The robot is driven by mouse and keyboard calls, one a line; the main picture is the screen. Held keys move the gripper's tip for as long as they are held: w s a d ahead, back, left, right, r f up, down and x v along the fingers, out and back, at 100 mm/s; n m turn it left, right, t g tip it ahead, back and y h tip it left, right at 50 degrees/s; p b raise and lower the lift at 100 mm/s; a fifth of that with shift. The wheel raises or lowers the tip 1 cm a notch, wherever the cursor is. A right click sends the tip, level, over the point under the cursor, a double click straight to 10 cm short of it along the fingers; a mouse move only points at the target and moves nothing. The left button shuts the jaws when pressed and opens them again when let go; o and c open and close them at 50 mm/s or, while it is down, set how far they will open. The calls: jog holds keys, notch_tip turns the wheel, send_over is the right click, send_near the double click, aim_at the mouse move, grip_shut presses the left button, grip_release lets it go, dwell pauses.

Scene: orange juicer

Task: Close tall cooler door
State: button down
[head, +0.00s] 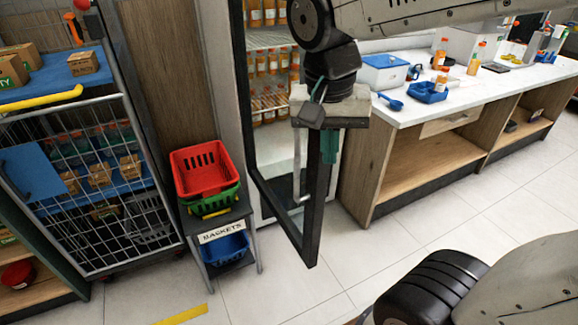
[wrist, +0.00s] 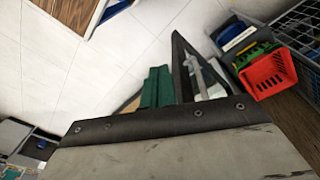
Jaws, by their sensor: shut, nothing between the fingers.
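The tall cooler (head: 270,38) holds orange bottles on its shelves. Its black-framed glass door (head: 312,232) stands open, with the free edge swung out over the floor. A silver vertical handle (head: 298,165) shows on the door. My gripper (head: 329,160), with green fingers, points down at the upper part of the door's free edge, overlapping it in the head view. The fingers are shut and empty. In the wrist view the green fingers (wrist: 155,88) are just left of the door frame (wrist: 180,72); whether they touch it I cannot tell.
A stand with red (head: 203,170) and green baskets is left of the door, beside a wire cage cart (head: 90,200). A white-topped counter (head: 410,110) with a blue tray (head: 427,92) stands right of the cooler. The tiled floor (head: 340,275) in front is clear.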

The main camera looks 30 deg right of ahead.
jog(key=w+a+f+m+h, duration=0.1)
jog(key=w+a+f+m, duration=0.15)
jog(key=w+m, duration=0.2)
jog(key=w+a+f+m+g+h, duration=0.1)
jog(key=w+a+m, duration=0.3)
jog(key=w, duration=0.2)
jog(key=w+a+f+m+h, duration=0.1)
jog(key=w+a+f+m, duration=0.15)
jog(key=w+m, duration=0.25)
jog(key=d+f, duration=0.7)
jog(key=f, duration=0.1)
jog(key=shift+s+d+f, duration=0.15)
jog(key=shift+s+f, duration=0.25)
jog(key=shift+s, duration=0.05)
jog(key=shift+n, duration=0.25)
